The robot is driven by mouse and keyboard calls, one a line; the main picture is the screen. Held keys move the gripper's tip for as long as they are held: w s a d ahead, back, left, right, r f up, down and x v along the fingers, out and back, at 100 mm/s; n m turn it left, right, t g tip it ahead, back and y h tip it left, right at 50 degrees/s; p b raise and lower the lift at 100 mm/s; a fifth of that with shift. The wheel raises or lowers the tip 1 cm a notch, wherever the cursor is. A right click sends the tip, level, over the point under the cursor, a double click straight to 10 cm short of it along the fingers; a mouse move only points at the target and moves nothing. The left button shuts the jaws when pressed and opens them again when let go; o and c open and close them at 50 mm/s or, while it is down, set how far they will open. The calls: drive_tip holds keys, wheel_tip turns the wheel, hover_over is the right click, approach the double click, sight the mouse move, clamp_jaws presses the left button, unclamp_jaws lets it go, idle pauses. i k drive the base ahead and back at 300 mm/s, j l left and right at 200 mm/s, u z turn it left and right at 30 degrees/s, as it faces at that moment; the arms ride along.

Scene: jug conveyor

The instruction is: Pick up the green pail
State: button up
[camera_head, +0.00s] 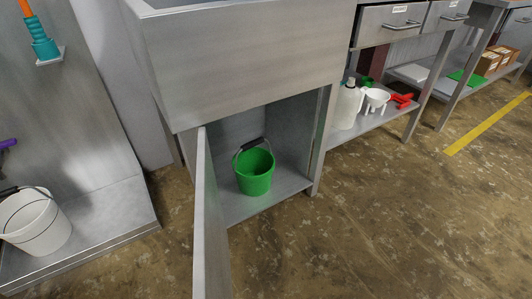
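The green pail (255,174) stands upright on the bottom shelf of an open metal cabinet (275,201) under a steel sink. Its dark-gripped handle (251,144) is raised above the rim. The pail sits near the front of the compartment, right of the open door. My gripper is not in view.
The cabinet door (207,219) stands open toward me, left of the pail. A white bucket (35,222) is on a low metal ledge at left. Right of the cabinet, a low shelf holds a white jug (347,106), a funnel (375,99) and red items. The floor (390,220) in front is clear.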

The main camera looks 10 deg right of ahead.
sight(254, 167)
drive_tip(key=i+l, duration=1.75)
drive_tip(key=i+l+u, duration=0.1)
drive_tip(key=u, duration=0.35)
drive_tip(key=i+l+u, duration=0.15)
drive_tip(key=u, duration=0.3)
drive_tip(key=i+l+u, duration=0.15)
drive_tip(key=u, duration=0.35)
drive_tip(key=l, duration=0.1)
